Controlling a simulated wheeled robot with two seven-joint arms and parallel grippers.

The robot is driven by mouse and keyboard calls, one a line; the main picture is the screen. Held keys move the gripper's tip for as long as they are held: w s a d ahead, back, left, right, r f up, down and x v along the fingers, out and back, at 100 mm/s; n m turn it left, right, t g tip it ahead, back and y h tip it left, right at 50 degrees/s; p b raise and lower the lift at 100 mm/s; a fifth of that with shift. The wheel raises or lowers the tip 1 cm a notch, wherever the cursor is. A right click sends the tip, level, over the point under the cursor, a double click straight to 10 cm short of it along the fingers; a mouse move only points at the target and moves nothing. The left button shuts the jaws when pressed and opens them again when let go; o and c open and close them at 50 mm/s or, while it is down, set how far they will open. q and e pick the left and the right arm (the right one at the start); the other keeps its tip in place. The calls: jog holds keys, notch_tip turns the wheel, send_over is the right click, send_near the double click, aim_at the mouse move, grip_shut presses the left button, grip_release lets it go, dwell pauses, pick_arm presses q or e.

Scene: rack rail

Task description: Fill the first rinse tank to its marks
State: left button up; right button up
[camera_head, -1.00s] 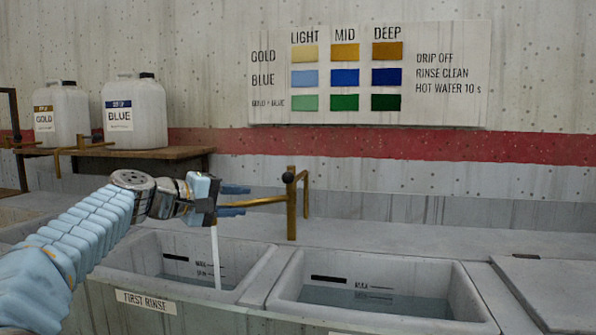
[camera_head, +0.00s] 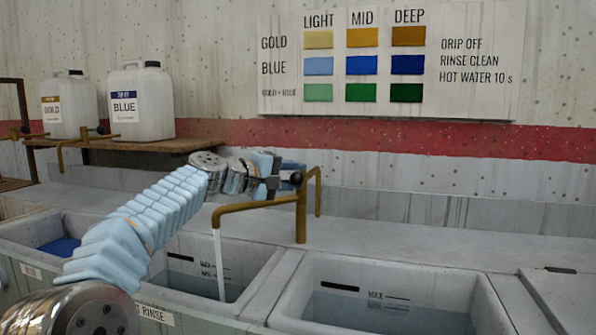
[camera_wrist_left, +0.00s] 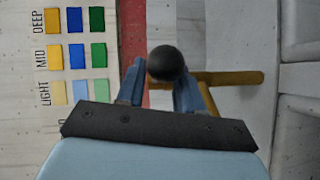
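The first rinse tank (camera_head: 262,290) stands in front of me, its label (camera_head: 155,314) partly covered by my arm. A thin water stream (camera_head: 218,262) runs into it from the brass tap (camera_head: 245,206). Dark water (camera_head: 232,292) shows low in the tank, near the lower of the wall marks (camera_head: 215,270); the exact level is hard to read. My left gripper (camera_head: 288,176) is at the tap's black knob (camera_head: 297,178). In the left wrist view, its fingers (camera_wrist_left: 160,83) are apart, with the knob (camera_wrist_left: 167,63) between or just above their tips; contact is unclear. My right gripper is out of view.
A second tank (camera_head: 390,270) with water stands right of it, and one with blue liquid (camera_head: 62,247) at left. GOLD (camera_head: 68,90) and BLUE (camera_head: 140,85) jugs stand on a shelf (camera_head: 130,144). A colour chart (camera_head: 470,100) hangs behind.

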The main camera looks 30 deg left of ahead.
pick_arm(q)
jog(key=shift+x, duration=0.8)
grip_shut()
jog(key=shift+d, duration=0.1)
